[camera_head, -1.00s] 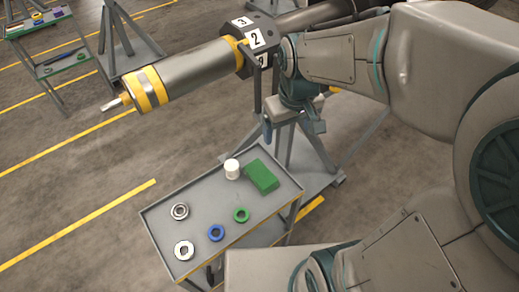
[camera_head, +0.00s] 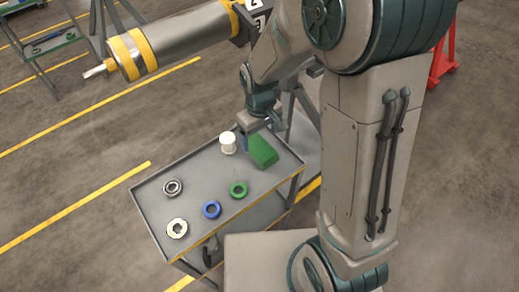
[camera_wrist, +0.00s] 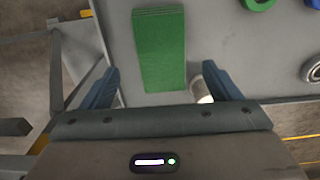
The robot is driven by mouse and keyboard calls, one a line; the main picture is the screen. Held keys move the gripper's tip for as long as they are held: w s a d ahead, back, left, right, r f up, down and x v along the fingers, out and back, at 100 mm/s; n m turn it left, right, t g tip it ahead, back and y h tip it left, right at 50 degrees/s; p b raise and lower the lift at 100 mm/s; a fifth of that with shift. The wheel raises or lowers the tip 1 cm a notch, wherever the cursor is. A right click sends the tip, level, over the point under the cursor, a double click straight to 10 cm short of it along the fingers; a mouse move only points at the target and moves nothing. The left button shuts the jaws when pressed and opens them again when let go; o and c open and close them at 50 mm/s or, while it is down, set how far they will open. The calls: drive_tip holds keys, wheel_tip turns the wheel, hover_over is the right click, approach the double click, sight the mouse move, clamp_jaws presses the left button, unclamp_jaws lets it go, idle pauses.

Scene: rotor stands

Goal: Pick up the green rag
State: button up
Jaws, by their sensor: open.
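The green rag (camera_head: 265,150) is a folded rectangular block lying flat near the right back corner of the grey cart top (camera_head: 196,202). In the wrist view the rag (camera_wrist: 159,52) lies ahead of my gripper (camera_wrist: 160,88), with its near end between the lines of the two blue fingers. The fingers are wide apart with nothing between them. In the head view my gripper (camera_head: 243,141) hangs above the cart, just left of the rag; one blue finger shows and the other is hidden. I cannot tell the exact height above the rag.
A white cylinder (camera_head: 228,144) stands left of the rag, close to the right finger in the wrist view (camera_wrist: 202,90). A green ring (camera_head: 238,189), a blue ring (camera_head: 211,209) and two metal bearings (camera_head: 173,187) lie farther forward. A rotor shaft (camera_head: 178,38) is behind.

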sight(259, 147)
drive_tip(key=shift+s+f, duration=0.1)
drive_tip(key=shift+f, duration=2.65)
drive_tip(key=c, duration=1.1)
